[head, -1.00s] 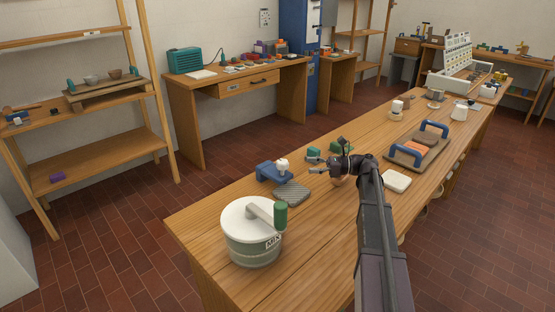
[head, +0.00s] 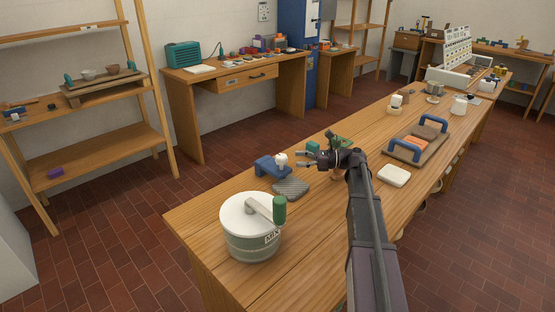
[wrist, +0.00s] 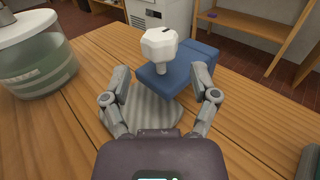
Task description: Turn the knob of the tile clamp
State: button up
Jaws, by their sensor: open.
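The tile clamp (head: 268,169) is a blue block with a white knob (head: 281,159) on top, on the long wooden table. A grey ribbed tile (head: 291,188) lies at its front. In the wrist view the white faceted knob (wrist: 159,45) stands upright on a short stem above the blue clamp body (wrist: 185,66), and the ribbed tile (wrist: 150,112) shows below it. My gripper (head: 304,159) is open and just to the right of the knob in the head view. In the wrist view my gripper's fingers (wrist: 161,84) are spread, with the knob ahead between them, not touching it.
A large round tub (head: 253,230) with a white lid and green handle stands at the table's near end, left of the tile. A white block (head: 394,175) and a board with blue handles (head: 416,146) lie to the right. Small green items (head: 313,146) sit behind my gripper.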

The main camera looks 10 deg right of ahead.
aim_at(276, 158)
jog(key=a, duration=0.2)
jog(key=w+a, duration=0.1)
jog(key=a, duration=0.5)
jog(key=shift+w, duration=0.3)
jog(key=shift+d, duration=0.1)
jog(key=c, duration=0.9)
